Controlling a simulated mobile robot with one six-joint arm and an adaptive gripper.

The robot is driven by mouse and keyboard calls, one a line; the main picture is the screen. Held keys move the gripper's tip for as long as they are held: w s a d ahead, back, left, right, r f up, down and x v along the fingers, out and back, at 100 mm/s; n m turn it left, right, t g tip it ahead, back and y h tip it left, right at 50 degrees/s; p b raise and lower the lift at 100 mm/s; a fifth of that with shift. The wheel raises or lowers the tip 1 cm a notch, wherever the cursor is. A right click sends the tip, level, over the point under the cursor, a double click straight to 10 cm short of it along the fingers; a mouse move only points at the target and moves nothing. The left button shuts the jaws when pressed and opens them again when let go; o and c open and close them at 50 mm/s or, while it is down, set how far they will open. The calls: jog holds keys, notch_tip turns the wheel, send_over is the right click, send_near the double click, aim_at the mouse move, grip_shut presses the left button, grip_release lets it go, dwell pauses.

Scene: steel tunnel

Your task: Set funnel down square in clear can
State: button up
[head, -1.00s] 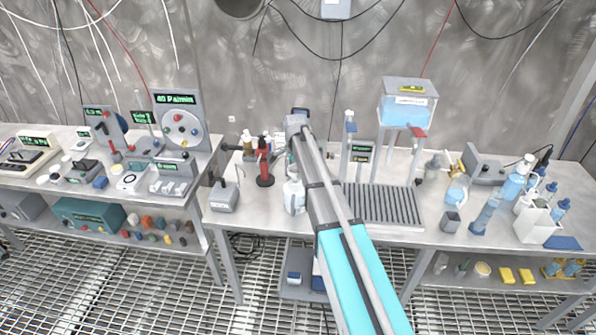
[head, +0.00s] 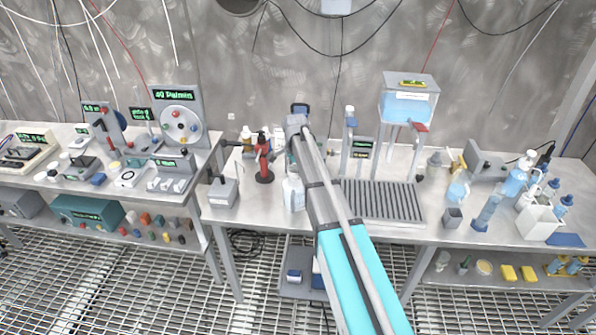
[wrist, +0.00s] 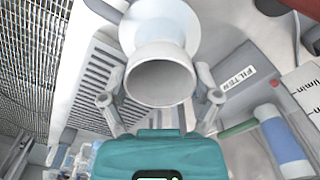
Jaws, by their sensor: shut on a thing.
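My gripper (wrist: 160,97) is shut on the pale grey-white funnel (wrist: 160,78), with one finger on each side of it. The funnel's round open mouth faces the wrist camera. A white round form (wrist: 160,20) lies just beyond the funnel at the top of the wrist view; I cannot tell whether it is part of the funnel or the can. In the head view, a whitish translucent container, likely the clear can (head: 292,196), stands upright on the bench left of my arm. My arm hides the gripper and funnel there, so their contact with the can is unclear.
A slatted drain rack (head: 382,201) lies right of my arm, under a blue-filled tank (head: 408,104) on a stand. A red bottle (head: 264,165) and a grey box (head: 223,192) stand to the left. The bench's front edge is close to the can.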

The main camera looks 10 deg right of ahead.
aim_at(295, 168)
dwell(0.8)
jog(key=o, duration=0.8)
jog(key=shift+o, duration=0.2)
jog(key=shift+w, duration=0.1)
jog(key=shift+r, duration=0.2)
jog(key=shift+r+p, duration=3.3)
jog(key=shift+p, duration=0.25)
jog(key=s+d+n, duration=0.1)
jog(key=s+n, duration=1.2)
jog(key=s, duration=1.6)
jog(key=shift+s+f+n, duration=0.15)
jog(key=shift+f+n, duration=0.05)
jog(key=shift+n, duration=0.2)
